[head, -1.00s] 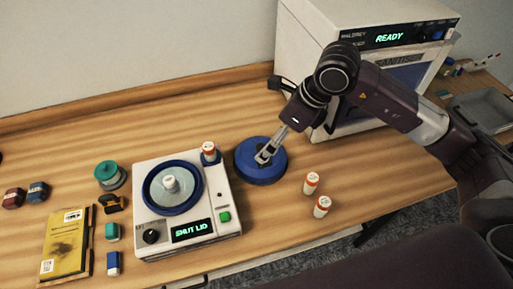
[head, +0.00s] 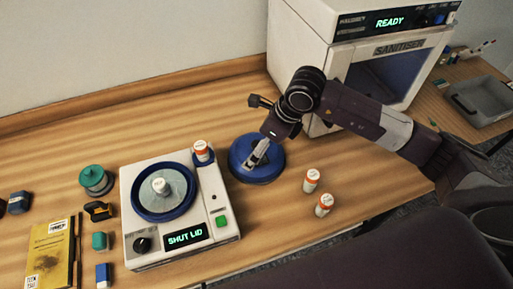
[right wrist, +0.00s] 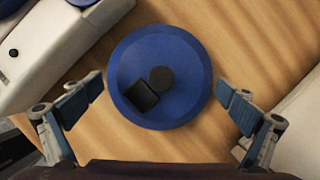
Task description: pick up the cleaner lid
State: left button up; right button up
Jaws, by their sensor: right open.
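The cleaner lid (head: 271,168) is a round blue disc lying flat on the table, right of the cleaner. In the right wrist view the lid (right wrist: 182,104) shows a dark round knob and a black block on top. My right gripper (head: 254,160) is directly over the lid. In the right wrist view its open fingers (right wrist: 158,92) stand on either side of the lid, with nothing between them gripped. Contact with the lid cannot be told. The cleaner (head: 205,240) is a white machine with an open blue-rimmed bowl and a "SHUT LID" display. My left gripper is out of view.
The white sanitiser (head: 300,60) reads "READY" behind my right arm. A yellow book (head: 50,250) and small items lie left. Table is bare behind the lid.

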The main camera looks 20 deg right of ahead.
jog(key=shift+x, duration=1)
jog(key=shift+w, duration=0.1)
jog(key=shift+r, duration=0.1)
jog(key=shift+c, duration=0.3)
jog(key=c, duration=0.8)
jog(key=shift+r, duration=0.15)
jog(key=shift+c, duration=0.3)
